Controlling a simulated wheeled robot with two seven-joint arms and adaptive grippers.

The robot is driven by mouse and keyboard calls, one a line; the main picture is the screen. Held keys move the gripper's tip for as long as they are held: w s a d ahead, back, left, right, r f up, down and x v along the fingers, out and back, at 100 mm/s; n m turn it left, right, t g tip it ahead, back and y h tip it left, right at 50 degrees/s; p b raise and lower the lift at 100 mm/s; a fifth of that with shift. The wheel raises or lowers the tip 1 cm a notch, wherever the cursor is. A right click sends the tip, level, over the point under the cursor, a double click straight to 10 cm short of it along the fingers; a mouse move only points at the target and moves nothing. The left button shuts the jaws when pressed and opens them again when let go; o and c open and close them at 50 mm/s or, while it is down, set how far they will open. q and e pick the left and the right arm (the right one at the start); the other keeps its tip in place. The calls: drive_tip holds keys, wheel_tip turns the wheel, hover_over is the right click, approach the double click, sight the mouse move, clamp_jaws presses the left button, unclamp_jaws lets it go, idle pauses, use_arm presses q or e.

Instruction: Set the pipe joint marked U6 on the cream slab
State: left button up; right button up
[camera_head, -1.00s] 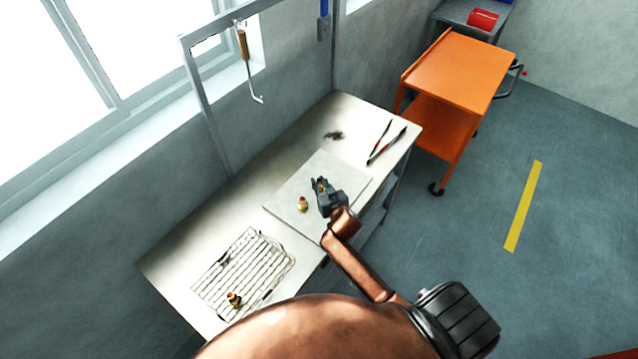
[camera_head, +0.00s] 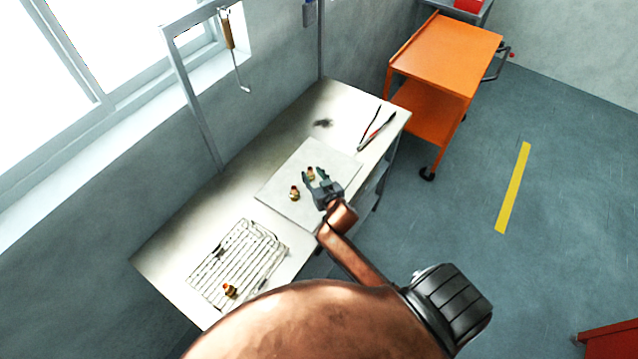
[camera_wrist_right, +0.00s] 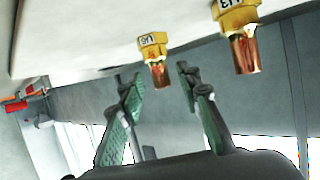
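The pipe joint marked U6 (camera_wrist_right: 153,46) stands upright on the cream slab (camera_head: 284,205), copper end up; the right wrist view is upside down. In the head view it is the small brass joint (camera_head: 310,173) at the fingertips. My right gripper (camera_head: 315,178) is open, its two fingers apart around or just short of U6, with no visible grip. In the wrist view the fingers (camera_wrist_right: 158,78) show clear gaps beside it. A second joint (camera_head: 295,193) stands on the slab, left of the gripper; its marking (camera_wrist_right: 238,17) seems to include a 3. My left gripper is out of view.
A wire rack (camera_head: 237,262) lies on the table's near end with another brass joint (camera_head: 229,290) on it. Red-handled tongs (camera_head: 377,130) lie beyond the slab. A hook tool (camera_head: 230,40) hangs from the frame. An orange cart (camera_head: 446,55) stands beyond the table.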

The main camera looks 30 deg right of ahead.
drive_tip(key=v, duration=0.8)
drive_tip(key=shift+s+a+r, duration=0.1)
drive_tip(key=shift+s+r, duration=0.1)
drive_tip(key=shift+s, duration=0.15)
